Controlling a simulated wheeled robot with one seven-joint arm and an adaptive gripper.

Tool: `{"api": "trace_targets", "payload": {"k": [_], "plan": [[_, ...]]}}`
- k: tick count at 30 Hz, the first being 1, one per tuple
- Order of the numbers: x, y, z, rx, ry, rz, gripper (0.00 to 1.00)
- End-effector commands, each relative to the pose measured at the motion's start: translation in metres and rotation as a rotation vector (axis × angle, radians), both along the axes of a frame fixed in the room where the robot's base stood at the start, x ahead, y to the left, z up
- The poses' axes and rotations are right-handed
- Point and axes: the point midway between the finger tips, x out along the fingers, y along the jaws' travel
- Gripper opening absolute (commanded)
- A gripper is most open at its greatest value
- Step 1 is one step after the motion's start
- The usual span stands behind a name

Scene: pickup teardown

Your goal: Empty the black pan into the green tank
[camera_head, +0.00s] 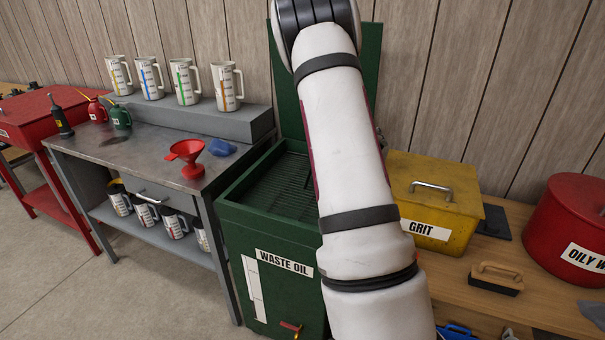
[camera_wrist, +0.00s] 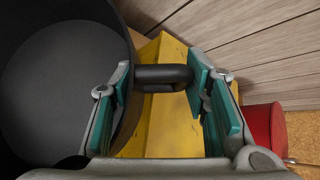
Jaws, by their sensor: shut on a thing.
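The black pan (camera_wrist: 55,80) fills the left of the wrist view, and its dark inside shows. I cannot tell whether liquid lies in it. Its short handle (camera_wrist: 160,74) runs between the teal finger pads of my gripper (camera_wrist: 160,84), which is shut on it. The green tank (camera_head: 274,222), labelled WASTE OIL, stands in the middle of the head view with a ribbed, recessed top and a raised back panel. My arm hides its right part. In the head view the arm also hides my gripper and the pan.
The yellow GRIT bin (camera_head: 430,201) stands right of the tank and shows below the pan handle in the wrist view. A red bin (camera_head: 570,232) is farther right. A metal bench (camera_head: 128,150) at left carries a red funnel (camera_head: 190,158), a blue cloth and several jugs.

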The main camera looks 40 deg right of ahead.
Motion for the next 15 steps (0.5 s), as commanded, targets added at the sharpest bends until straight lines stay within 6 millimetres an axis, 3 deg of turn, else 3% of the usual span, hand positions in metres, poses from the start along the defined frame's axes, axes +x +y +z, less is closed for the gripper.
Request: {"api": "trace_targets", "payload": {"k": [15], "plan": [[0.0063,0.0039,0.0091,-0.024,0.034,0.001,0.0]]}}
